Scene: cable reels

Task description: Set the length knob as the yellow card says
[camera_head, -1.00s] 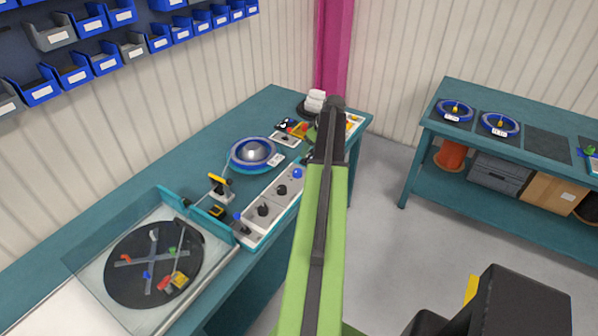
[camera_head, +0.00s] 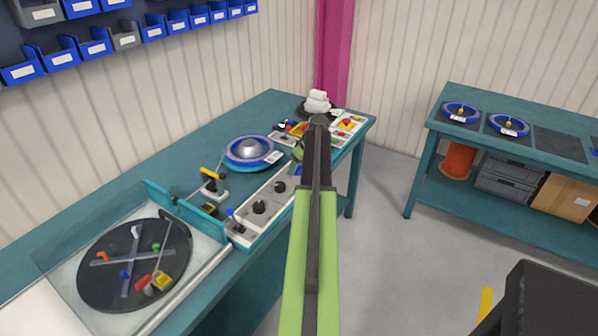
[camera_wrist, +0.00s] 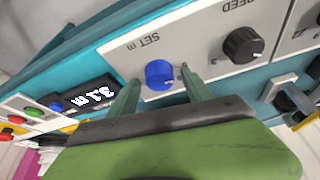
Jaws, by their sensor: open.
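The blue length knob (camera_wrist: 159,75), marked "SET m", is on a light panel in the wrist view. My gripper (camera_wrist: 160,78) is open, with one green finger on each side of the knob in the picture. I cannot tell whether either finger touches it. A dark display (camera_wrist: 90,96) beside it reads 3.1 m, upside down in this view. In the head view my arm covers the blue knob and most of my gripper. I cannot make out a readable yellow card in either current view.
A black speed knob (camera_wrist: 243,45) is on the same panel, right of the blue knob. On the bench stand a blue reel (camera_head: 249,152) and a round dark turntable (camera_head: 112,275). A second bench (camera_head: 510,150) with reels stands right, across clear floor.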

